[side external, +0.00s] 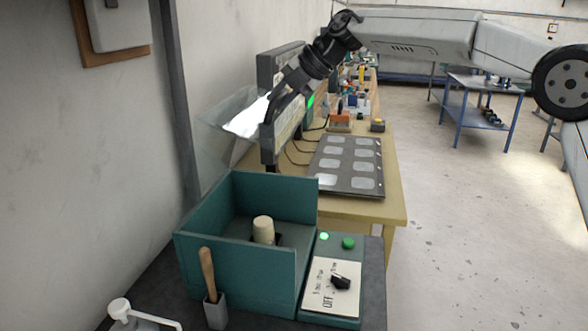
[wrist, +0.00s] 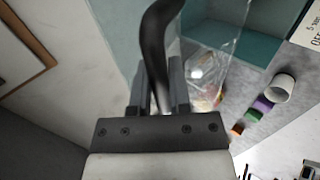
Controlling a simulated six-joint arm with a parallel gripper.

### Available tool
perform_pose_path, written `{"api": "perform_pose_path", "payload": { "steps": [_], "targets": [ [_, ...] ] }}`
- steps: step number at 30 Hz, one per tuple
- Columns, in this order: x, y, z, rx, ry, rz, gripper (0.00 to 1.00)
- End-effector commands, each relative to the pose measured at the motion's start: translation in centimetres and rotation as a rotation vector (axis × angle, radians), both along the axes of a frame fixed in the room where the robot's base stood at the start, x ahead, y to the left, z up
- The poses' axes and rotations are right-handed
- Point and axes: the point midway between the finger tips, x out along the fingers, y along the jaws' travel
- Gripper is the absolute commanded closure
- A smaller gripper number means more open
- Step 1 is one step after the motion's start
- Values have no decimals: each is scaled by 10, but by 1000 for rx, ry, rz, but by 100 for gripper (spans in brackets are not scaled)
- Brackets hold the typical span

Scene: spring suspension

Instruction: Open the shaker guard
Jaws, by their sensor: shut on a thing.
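The shaker is a teal open-topped box (side external: 215,230) with a cream cylinder (side external: 263,230) standing inside. The shaker guard is a clear panel (side external: 215,125), tilted up well above the back left of the box; it also shows in the wrist view (wrist: 225,30). My gripper (side external: 276,98) is at the guard's upper right edge. In the wrist view, my gripper (wrist: 158,85) is shut on a dark curved handle (wrist: 152,40), with the clear panel just beside it. The panel's lower edge and hinge are hard to make out.
A control panel (side external: 332,285) with a black knob and green lights stands right of the box. A wooden-handled tool in a holder (side external: 208,275) is in front. A dark tray (side external: 347,165) lies on the bench behind. A grey wall is close on the left.

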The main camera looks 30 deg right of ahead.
Motion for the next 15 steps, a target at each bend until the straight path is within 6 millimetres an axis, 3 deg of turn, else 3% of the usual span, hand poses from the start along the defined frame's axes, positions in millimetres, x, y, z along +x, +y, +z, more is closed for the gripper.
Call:
{"api": "perform_pose_path", "payload": {
  "steps": [15],
  "targets": [
    [13, 16, 14, -55, 54, 5, 100]
  ]
}}
